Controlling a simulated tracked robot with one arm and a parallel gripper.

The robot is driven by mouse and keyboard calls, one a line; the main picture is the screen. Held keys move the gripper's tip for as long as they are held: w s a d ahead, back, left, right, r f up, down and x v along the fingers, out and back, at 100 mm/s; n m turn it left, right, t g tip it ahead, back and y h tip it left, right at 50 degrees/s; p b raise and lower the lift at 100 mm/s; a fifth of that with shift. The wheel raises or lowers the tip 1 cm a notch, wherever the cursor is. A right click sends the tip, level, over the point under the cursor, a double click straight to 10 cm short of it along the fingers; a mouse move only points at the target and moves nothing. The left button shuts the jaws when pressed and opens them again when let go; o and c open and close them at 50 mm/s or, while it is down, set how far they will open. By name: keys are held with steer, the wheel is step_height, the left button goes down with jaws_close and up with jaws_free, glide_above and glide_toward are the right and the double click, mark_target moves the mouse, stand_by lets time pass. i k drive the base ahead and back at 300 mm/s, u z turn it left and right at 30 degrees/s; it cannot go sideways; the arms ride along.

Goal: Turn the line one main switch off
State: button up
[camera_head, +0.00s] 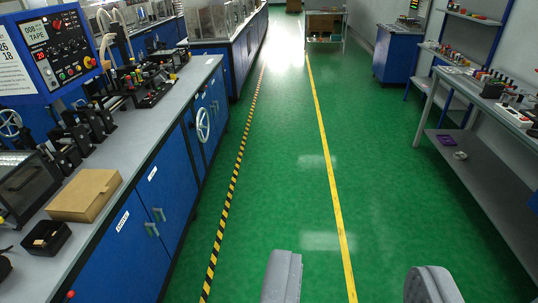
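A blue control panel (65,85) with a small display reading "TAPE", a red knob and several small buttons stands at the upper left, above a grey-topped line of blue cabinets (120,245). I cannot tell which control, if any, is the line one main switch, or its position. My gripper (357,284) shows at the bottom edge, its two grey fingers wide apart with only floor between them. It is open, empty and well to the right of the panel, touching nothing.
A cardboard box (85,195) and a black tray (46,239) lie on the left counter. A handwheel (203,125) sticks out from the cabinets. A workbench (485,100) with a lower shelf stands at the right. The green aisle (285,190) between is clear.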

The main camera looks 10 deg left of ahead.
mark_target(56, 25)
steer(key=z, duration=0.1)
steer(key=i, duration=2.6)
steer(key=u, duration=0.3)
steer(key=i, duration=1.3)
steer(key=u, duration=0.75)
steer(key=i, duration=1.25)
steer(key=u, duration=1.4)
steer(key=i, duration=1.15)
steer(key=u, duration=0.5)
